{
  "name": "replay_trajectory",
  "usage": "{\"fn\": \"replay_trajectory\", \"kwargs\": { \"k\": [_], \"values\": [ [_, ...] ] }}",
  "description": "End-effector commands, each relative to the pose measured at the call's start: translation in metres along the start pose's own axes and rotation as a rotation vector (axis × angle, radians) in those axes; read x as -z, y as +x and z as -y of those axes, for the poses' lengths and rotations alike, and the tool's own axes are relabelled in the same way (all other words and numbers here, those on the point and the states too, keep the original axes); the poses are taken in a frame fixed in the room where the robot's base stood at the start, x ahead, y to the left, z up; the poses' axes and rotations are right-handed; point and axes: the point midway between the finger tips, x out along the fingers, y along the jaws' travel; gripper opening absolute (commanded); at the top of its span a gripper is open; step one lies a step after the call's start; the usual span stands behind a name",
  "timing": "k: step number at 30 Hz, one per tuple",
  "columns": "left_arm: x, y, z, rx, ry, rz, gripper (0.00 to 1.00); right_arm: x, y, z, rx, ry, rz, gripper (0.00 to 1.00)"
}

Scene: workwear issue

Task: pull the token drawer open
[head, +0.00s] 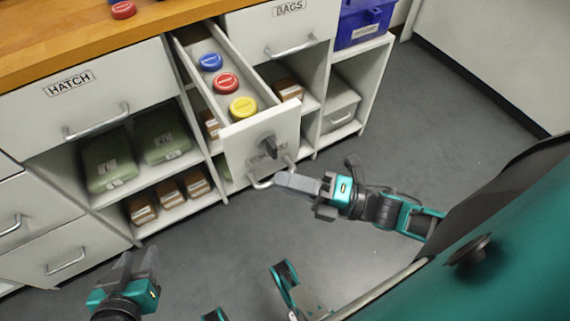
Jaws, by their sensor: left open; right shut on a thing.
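The token drawer (259,150) is pulled out from the counter, with its inside showing from above. A blue token (211,62), a red token (226,84) and a yellow token (243,107) lie in a row in it. Its front carries a dark knob or lock and a label too small to read. My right gripper (280,180) is shut on the drawer's handle (262,183) below the front; its fingers partly hide the handle. My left gripper (141,262) is open and empty, low at the left, above the floor and apart from the cabinet.
The HATCH drawer (92,100) and BAGS drawer (283,27) are shut on either side. Shelves below hold green packs (108,162) and brown boxes (170,193). A blue bin (363,22) stands at the right end. The grey floor (430,110) at right is clear.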

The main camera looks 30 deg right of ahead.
Motion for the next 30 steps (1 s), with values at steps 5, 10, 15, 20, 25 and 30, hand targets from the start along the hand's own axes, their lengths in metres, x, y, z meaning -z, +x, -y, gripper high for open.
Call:
{"fn": "replay_trajectory", "kwargs": {
  "k": [5, 10, 15, 20, 25, 30],
  "values": [
    [0.0037, 0.001, 0.0002, 0.001, 0.0, -0.006, 0.43, 0.0008, -0.0013, -0.0003, -0.001, -0.001, 0.001, 0.0],
    [0.004, 0.0013, 0.0004, 0.001, 0.0, -0.007, 0.43, 0.0007, -0.0012, -0.0003, -0.001, -0.001, 0.001, 0.0],
    [0.0034, 0.0012, 0.0006, 0.001, 0.002, -0.006, 0.43, 0.0006, -0.0011, -0.0003, 0.0, -0.001, 0.001, 0.22],
    [0.0023, 0.0009, 0.0014, 0.001, 0.006, -0.004, 0.43, 0.0006, -0.001, -0.0003, 0.0, -0.001, 0.0, 0.38],
    [-0.0002, 0.0, 0.0018, 0.0, 0.01, 0.002, 0.43, 0.0007, -0.0009, -0.0004, -0.001, -0.001, 0.0, 0.4],
    [-0.0016, -0.0005, 0.0018, 0.0, 0.01, 0.005, 0.43, 0.0007, -0.0009, -0.0004, -0.001, -0.001, 0.0, 0.4]
  ]
}}
